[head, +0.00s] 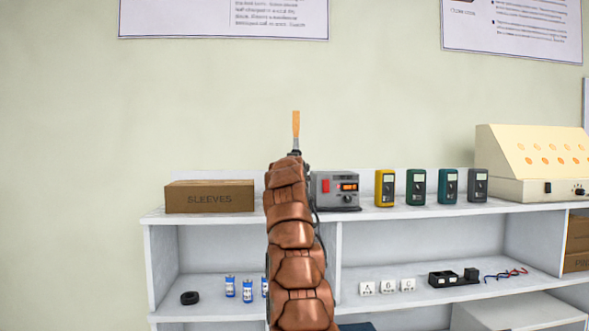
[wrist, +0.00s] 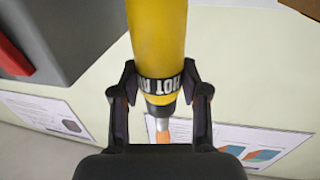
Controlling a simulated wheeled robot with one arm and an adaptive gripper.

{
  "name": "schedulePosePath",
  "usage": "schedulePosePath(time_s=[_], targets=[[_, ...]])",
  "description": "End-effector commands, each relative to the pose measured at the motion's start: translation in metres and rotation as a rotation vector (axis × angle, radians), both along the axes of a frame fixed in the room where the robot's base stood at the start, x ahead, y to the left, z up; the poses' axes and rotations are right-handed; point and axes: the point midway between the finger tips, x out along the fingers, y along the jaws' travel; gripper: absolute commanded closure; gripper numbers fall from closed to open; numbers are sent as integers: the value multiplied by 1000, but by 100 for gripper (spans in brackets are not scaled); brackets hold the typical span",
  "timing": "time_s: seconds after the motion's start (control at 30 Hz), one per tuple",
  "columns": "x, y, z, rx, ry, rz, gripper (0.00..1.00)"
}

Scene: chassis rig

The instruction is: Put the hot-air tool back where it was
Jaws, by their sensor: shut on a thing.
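The hot-air tool (wrist: 157,40) is a yellow cylinder with a black lettered band and a narrow grey nozzle ending in orange. My gripper (wrist: 160,92) is shut on it around the band in the wrist view. In the head view only the tool's orange end (head: 296,125) and a bit of grey below it show above my copper arm, pointing up. My arm hides the tool's body and most of my gripper there. A grey control box (head: 325,186) with a red switch and lit display stands on the shelf top just right of my arm; it also shows close by in the wrist view (wrist: 80,35).
A brown SLEEVES box (head: 209,197) stands on the shelf top to the left. Several meters (head: 415,188) and a cream cabinet (head: 530,155) stand to the right. A dark cable (head: 318,225) hangs beside my arm. The lower shelf holds blue cells (head: 230,286) and small blocks.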

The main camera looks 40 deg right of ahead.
Motion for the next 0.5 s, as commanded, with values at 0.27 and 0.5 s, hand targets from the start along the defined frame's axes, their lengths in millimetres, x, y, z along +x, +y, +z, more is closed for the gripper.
schedulePosePath(time_s=[0.27, 0.5], targets=[[0, 0, 1, -2, -2, 0, 100], [0, 0, -2, -2, -2, 0, 100]])
